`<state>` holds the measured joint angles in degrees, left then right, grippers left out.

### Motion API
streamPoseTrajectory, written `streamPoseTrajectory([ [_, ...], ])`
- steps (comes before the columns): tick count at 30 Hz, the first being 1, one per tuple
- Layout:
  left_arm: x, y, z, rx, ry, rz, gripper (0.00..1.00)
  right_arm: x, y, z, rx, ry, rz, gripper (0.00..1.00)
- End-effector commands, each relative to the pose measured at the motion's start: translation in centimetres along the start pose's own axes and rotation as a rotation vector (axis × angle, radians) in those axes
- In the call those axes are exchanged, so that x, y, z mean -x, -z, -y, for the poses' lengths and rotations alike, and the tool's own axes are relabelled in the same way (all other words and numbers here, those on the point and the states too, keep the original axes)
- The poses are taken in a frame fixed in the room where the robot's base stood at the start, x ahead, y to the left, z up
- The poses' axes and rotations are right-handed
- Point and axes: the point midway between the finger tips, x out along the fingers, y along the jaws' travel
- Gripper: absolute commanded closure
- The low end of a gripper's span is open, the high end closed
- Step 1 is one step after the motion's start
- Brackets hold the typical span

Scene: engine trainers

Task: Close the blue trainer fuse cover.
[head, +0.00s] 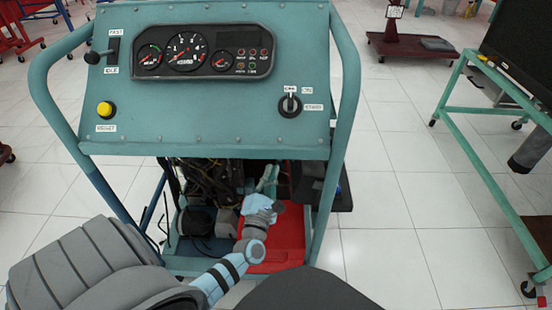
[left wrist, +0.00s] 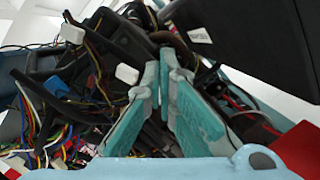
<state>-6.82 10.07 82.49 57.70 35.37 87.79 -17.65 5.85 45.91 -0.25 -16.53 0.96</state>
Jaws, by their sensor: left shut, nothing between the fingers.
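The blue-green trainer (head: 215,113) stands in front of me, with its instrument panel on top and an open bay below. My left arm reaches into the bay under the panel. My left gripper (head: 268,178) is partly hidden there among the wiring. In the left wrist view, the teal fingers of the left gripper (left wrist: 165,65) are together and empty. A black lid-like part (left wrist: 245,35) with a small white label is close by at upper right; it may be the fuse cover. I cannot tell how far open it is. My right gripper is not in view.
Loose coloured wires (left wrist: 75,110) and black parts crowd the left of the fingers. A red tray (head: 285,235) lies low in the bay. The trainer's side tube (head: 345,90) rises at right. A green wheeled stand (head: 450,100) is farther right, with clear floor between.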

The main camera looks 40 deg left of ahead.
Motion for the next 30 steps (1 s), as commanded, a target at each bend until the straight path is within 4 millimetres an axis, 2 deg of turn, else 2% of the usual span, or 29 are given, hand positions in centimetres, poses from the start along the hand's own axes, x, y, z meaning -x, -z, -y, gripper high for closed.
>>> streamPoseTrajectory([
  [4, -2.1, -0.4, -0.4, 0.005, -0.003, 0.002, 1.00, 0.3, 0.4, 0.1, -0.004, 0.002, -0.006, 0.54],
  [12, -7.3, -0.3, -0.3, 0.000, -0.001, 0.001, 1.00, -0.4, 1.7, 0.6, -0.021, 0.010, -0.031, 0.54],
  [15, -8.6, -0.2, -0.2, -0.001, 0.001, 0.000, 1.00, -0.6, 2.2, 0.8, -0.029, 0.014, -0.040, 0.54],
  [20, -9.6, -0.3, -0.2, 0.000, 0.002, -0.001, 1.00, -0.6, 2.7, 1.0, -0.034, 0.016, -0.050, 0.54],
  [30, -9.7, -0.4, -0.2, -0.003, 0.004, -0.001, 1.00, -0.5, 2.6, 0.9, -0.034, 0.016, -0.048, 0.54],
])
